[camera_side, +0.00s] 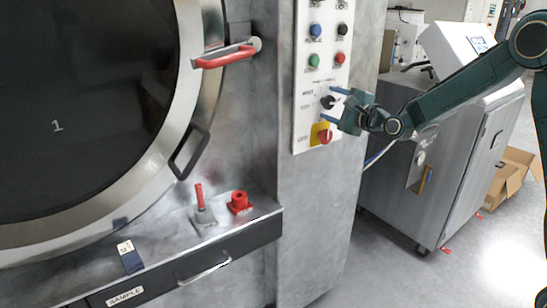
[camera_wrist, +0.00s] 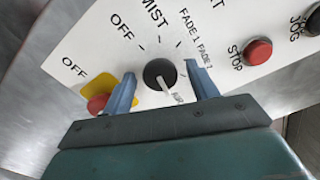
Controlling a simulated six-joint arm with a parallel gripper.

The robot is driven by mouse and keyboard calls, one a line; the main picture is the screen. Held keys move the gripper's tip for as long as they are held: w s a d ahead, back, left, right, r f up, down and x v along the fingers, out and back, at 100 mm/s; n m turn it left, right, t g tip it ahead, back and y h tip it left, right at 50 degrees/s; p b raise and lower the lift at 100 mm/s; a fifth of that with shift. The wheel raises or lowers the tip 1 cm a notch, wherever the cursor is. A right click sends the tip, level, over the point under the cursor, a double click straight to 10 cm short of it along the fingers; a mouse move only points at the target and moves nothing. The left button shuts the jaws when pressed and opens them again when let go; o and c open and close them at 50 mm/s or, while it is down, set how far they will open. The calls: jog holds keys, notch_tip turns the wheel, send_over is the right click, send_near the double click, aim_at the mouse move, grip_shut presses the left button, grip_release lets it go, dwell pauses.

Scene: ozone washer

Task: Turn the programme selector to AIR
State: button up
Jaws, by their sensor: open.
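The programme selector is a round black knob (camera_wrist: 157,70) on the white panel. In the wrist view its white line runs from the middle down and slightly right, toward a small, partly legible label that looks like AIR. Labels OFF, MIST, FADE 1 and FADE 2 lie around its upper side. My gripper (camera_wrist: 160,69) is open, with one blue finger on each side of the knob and a visible gap to each. In the side view my gripper (camera_side: 333,104) faces the panel at the selector (camera_side: 327,102); contact cannot be told.
A red knob on a yellow plate (camera_side: 321,134) sits just below the selector, close to one finger in the wrist view. Coloured buttons, including a red STOP button (camera_wrist: 257,51), are above. The washer door handle (camera_side: 226,56) and a shelf (camera_side: 215,242) are left.

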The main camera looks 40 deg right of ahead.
jog(key=shift+s, duration=0.1)
jog(key=s, duration=1.3)
jog(key=shift+s, duration=0.3)
jog(key=s+a+n+g+y, duration=0.4)
jog(key=s+a+n+g, duration=0.3)
jog(key=a+n, duration=0.6)
jog(key=s+d+f+n+g+h, duration=0.1)
jog(key=s+n, duration=0.3)
jog(key=s, duration=0.6)
jog(key=s+d+f+n+g+h, duration=0.1)
jog(key=s+d+n+g+h, duration=0.1)
jog(key=s, duration=0.9)
jog(key=n+g+h, duration=0.1)
jog(key=n+g, duration=0.1)
jog(key=n, duration=0.1)
